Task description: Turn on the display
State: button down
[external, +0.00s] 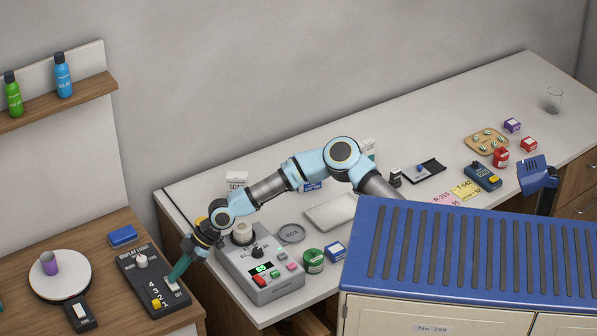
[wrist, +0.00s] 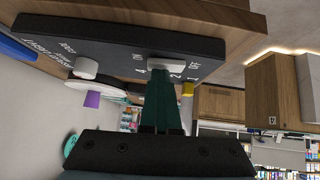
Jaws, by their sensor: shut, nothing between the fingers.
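The black display light panel (external: 138,280) lies on the wooden counter at the left. It carries a white knob (external: 141,262), a row of numbers, a yellow control (external: 157,302) and a white switch (external: 172,286). My gripper (external: 176,275) is shut and empty, its teal fingers pointing down at the switch end of the panel. In the wrist view the panel (wrist: 110,45) spans the top, and the fingertips (wrist: 163,75) are at the white switch (wrist: 165,65), partly overlapping it. I cannot tell whether they touch it. The yellow control (wrist: 188,89) is just right of the fingers.
A round white plate (external: 60,276) with a purple cup (external: 49,263), a small dark switch box (external: 79,312) and a blue box (external: 122,236) are near the panel. A grey console (external: 262,268) stands on the white counter to the right, close beside my forearm.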

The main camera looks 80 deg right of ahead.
aim_at(179, 286)
jog(key=shift+s+a, duration=0.3)
jog(key=shift+a, duration=0.05)
jog(key=shift+r, duration=0.1)
jog(key=shift+r, duration=0.35)
notch_tip(179, 286, up, 3)
jog(key=shift+s+a+r+p, duration=0.1)
jog(key=shift+s+a+p, duration=0.05)
jog(key=shift+p, duration=0.75)
jog(key=b+v, duration=0.4)
jog(key=v, duration=0.5)
jog(key=shift+s+r, duration=0.25)
jog(key=shift+s, duration=0.25)
